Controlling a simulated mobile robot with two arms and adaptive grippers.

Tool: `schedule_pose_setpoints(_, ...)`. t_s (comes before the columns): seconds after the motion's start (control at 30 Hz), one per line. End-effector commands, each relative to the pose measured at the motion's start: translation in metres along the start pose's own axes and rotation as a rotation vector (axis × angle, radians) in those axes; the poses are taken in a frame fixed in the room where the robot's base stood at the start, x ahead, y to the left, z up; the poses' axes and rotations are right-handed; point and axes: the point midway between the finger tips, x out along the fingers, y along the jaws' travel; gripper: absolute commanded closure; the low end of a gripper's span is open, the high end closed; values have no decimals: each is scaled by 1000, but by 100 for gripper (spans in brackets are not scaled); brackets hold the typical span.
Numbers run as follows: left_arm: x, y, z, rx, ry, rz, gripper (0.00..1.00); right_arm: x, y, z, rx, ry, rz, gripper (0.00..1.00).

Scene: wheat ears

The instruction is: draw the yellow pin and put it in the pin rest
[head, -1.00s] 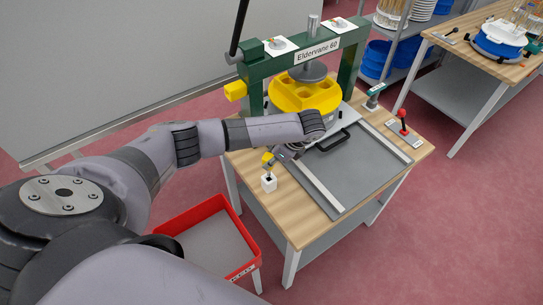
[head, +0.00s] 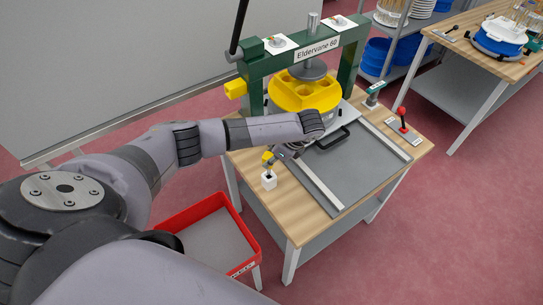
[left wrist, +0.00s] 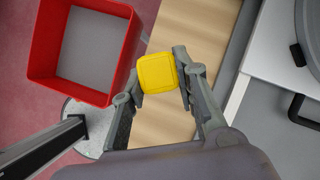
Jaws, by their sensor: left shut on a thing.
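The yellow pin (head: 267,157) has a square yellow head and stands roughly upright over the white pin rest (head: 269,180) at the table's left edge. My left gripper (head: 273,156) is shut on its head, which shows between the two fingers in the left wrist view (left wrist: 158,72). The pin's lower end is at the top of the rest; I cannot tell how deep it sits. The rest is hidden under the pin head in the left wrist view. My right gripper is not in view.
A green press frame (head: 352,50) stands over a yellow round part (head: 293,92) at the back of the table. A yellow block (head: 235,89) sticks out of its left post. A red bin (head: 192,212) is below on the left. A red-knobbed lever (head: 402,115) is at right.

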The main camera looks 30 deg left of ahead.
Motion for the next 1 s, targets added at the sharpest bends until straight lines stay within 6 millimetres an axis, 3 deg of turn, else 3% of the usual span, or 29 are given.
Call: schedule_pose_setpoints(1.0,0,0,0,0,0,-1,100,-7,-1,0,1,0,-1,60)
